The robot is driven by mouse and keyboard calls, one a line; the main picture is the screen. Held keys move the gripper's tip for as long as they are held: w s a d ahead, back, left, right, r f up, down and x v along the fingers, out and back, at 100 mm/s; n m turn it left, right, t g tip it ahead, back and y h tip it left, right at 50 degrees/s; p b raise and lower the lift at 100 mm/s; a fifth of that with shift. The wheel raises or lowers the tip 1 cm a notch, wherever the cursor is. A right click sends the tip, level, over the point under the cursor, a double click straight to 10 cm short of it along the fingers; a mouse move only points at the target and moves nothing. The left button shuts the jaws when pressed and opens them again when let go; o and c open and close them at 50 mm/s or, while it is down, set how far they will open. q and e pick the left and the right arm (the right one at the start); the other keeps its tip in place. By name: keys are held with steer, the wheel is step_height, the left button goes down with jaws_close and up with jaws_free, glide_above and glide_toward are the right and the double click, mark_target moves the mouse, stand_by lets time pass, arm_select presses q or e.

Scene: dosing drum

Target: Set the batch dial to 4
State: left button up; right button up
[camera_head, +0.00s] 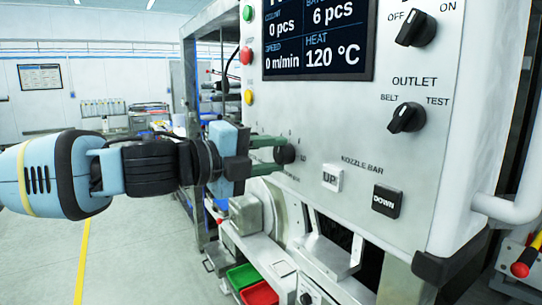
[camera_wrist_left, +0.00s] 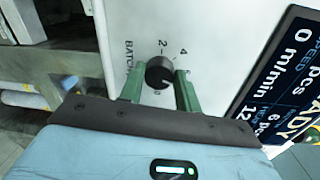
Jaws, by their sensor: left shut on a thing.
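The batch dial (camera_head: 285,154) is a round black knob on the white machine panel, left of the UP button. It also shows in the left wrist view (camera_wrist_left: 159,70), where the printed word BATCH and the numbers 2 and 4 stand around it. Where its pointer sits is not clear. My left gripper (camera_head: 281,154) has its green fingers on both sides of the knob and is shut on it. In the left wrist view the fingers (camera_wrist_left: 159,78) flank the knob. The display (camera_head: 319,40) reads 6 pcs at its upper right. My right gripper is not in view.
Right of the dial are the UP button (camera_head: 332,178), the DOWN button (camera_head: 386,201) and the black OUTLET knob (camera_head: 406,118). Green, red and yellow buttons line the panel's left edge. Green and red bins (camera_head: 260,294) sit below.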

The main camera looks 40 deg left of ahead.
arm_select(q)
steer(key=n, duration=0.6)
steer(key=shift+f+h+b, duration=0.15)
steer(key=shift+h+b, duration=0.15)
steer(key=shift+b, duration=0.05)
steer(key=n, duration=0.4)
steer(key=shift+h+b, duration=0.3)
steer(key=shift+b, duration=0.05)
steer(key=shift+n, duration=0.9)
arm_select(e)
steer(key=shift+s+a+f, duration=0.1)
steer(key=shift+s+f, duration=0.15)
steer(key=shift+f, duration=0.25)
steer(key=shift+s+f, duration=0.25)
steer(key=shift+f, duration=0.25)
arm_select(q)
steer(key=o, duration=1)
